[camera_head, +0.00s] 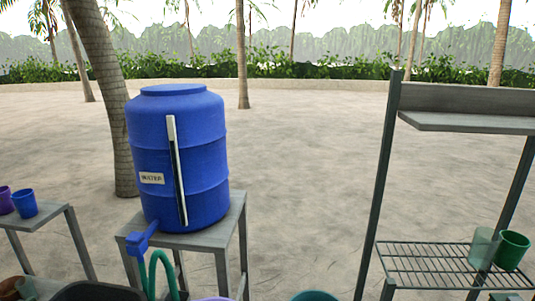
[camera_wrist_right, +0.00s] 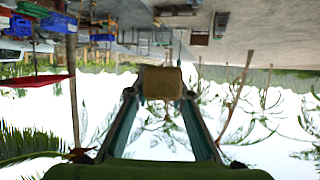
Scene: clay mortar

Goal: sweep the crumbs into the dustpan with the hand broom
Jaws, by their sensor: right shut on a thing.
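My right gripper (camera_wrist_right: 160,88) shows in the right wrist view, its two fingers closing in on a small tan, blocky thing (camera_wrist_right: 162,82) at their tips. It is shut on this thing. I cannot tell whether the thing is part of the hand broom. The wrist picture is upside down, with sky and palms beyond the fingers. I make out no crumbs, dustpan or broom in the head view. My left gripper is in neither view.
A blue water barrel (camera_head: 178,150) stands on a grey stand (camera_head: 215,222). At left, cups (camera_head: 25,203) stand on a small table (camera_head: 40,215). At right is a metal rack (camera_head: 425,265) with a green cup (camera_head: 512,250) and a translucent cup (camera_head: 482,248). Sandy ground between them is open.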

